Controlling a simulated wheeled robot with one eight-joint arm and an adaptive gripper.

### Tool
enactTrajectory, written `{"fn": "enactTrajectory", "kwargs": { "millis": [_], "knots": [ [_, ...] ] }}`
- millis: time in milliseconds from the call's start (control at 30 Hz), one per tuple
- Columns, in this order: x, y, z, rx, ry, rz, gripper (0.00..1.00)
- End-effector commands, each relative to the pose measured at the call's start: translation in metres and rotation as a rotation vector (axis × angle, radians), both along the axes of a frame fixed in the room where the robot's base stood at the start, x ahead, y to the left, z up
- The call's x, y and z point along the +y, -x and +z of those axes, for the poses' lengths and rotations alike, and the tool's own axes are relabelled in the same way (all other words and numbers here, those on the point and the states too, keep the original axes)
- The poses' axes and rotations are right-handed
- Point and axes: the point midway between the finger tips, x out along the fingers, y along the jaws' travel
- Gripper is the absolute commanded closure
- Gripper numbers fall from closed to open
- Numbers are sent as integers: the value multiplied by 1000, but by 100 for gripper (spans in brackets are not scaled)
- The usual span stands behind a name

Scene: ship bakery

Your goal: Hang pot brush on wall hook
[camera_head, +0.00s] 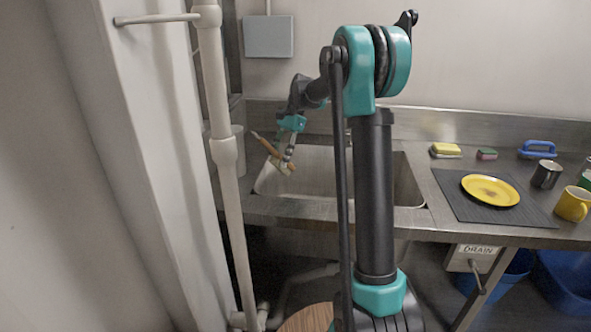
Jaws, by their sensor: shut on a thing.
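The pot brush (266,146) has a slim wooden handle with a darker tip and a tan head at its lower right end. My gripper (288,160) is shut on the brush near its head and holds it over the left part of the sink (321,160). The brush is tilted, with its handle pointing up and left. The fingers are small in view, so the exact grip is hard to see. I cannot clearly make out a wall hook. A short light rod (157,19) sticks out at the upper left, between the wall and a pipe.
A vertical pipe (222,110) stands left of the sink. A grey box (268,37) is on the back wall. On the right counter are a yellow sponge (445,150), a yellow plate (490,190) on a dark mat (459,199), a blue-handled brush (538,149) and mugs (572,204).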

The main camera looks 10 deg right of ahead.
Motion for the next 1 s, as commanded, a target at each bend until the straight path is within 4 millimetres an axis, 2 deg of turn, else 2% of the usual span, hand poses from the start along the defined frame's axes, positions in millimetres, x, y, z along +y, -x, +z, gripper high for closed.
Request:
{"fn": "enactTrajectory", "kwargs": {
  "millis": [200,400,800,1000],
  "knots": [
    [45,20,58,108,-224,-399,98],
    [77,34,105,137,-393,-632,98],
    [120,62,194,136,-654,-867,98],
    [128,69,215,133,-700,-894,98]
  ]
}}
